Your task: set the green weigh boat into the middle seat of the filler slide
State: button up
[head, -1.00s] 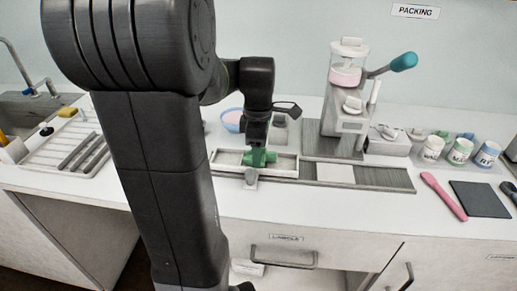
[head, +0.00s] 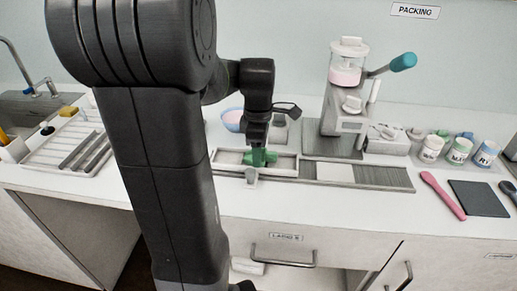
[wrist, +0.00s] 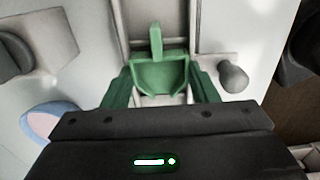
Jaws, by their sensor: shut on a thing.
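The green weigh boat (wrist: 158,75) is between the two fingers of my gripper (wrist: 160,88) in the wrist view, with its narrow tab pointing up the picture. My gripper is shut on it. In the head view the green boat and fingers (head: 259,157) are low over the pale framed carriage at the left end of the filler slide (head: 385,178). The carriage rim (head: 226,169) surrounds the spot below. I cannot tell whether the boat touches the seat floor, as the fingers and wrist hide its underside. A grey knob (head: 252,177) sticks out at the carriage's front.
A filler with a teal lever (head: 403,62) stands behind the slide. A blue-rimmed bowl (head: 232,121) is behind the carriage. Several labelled tubs (head: 459,150), a pink spatula (head: 440,192) and a dark mat (head: 480,197) lie to the right. A drying rack (head: 65,148) is at left.

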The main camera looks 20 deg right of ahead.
jog(key=shift+s+a+f, duration=0.1)
jog(key=shift+f, duration=0.2)
jog(key=o, duration=1)
jog(key=shift+f, duration=0.15)
jog(key=shift+o, duration=0.2)
notch_tip(320, 180, up, 7)
jog(key=p, duration=0.5)
jog(key=shift+f, duration=0.2)
jog(key=shift+f, duration=0.1)
jog(key=shift+f+b, duration=2.55)
jog(key=shift+f, duration=0.2)
jog(key=shift+r+p, duration=0.2)
jog(key=shift+p, duration=0.1)
